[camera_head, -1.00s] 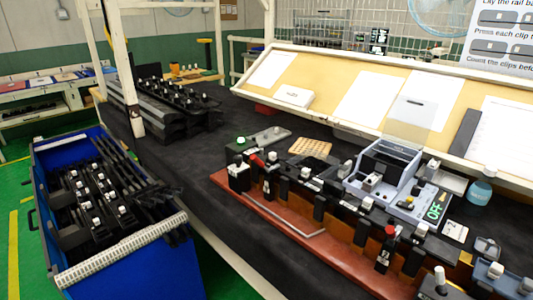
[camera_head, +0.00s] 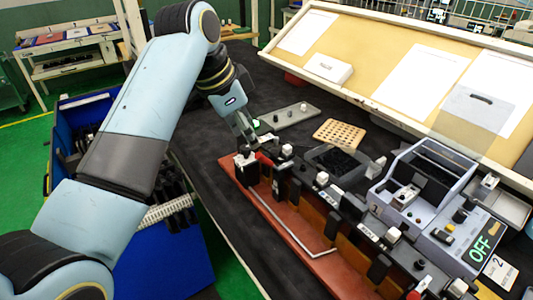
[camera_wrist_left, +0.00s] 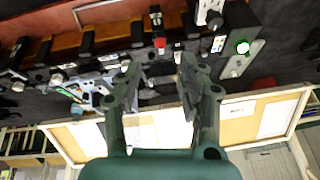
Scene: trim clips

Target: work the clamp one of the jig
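The jig (camera_head: 283,228) is a long red-brown base with a row of dark blocks and white-topped clips; it also shows in the left wrist view (camera_wrist_left: 105,38). Near its far left end is a clamp with a red lever (camera_head: 264,159), which I take as clamp one; its red part also shows in the left wrist view (camera_wrist_left: 158,30). My left gripper (camera_head: 246,140) hangs just above and behind that clamp. In the left wrist view the left gripper (camera_wrist_left: 160,66) is open, with nothing between its fingertips. I cannot tell whether it touches the clamp. My right gripper is out of view.
A grey plate with a green button (camera_head: 288,116), a perforated tan tray (camera_head: 340,133) and a dark bin (camera_head: 337,163) lie behind the jig. A grey machine with an OFF display (camera_head: 481,248) stands right. A blue crate (camera_head: 170,265) is beside the table, partly behind my arm.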

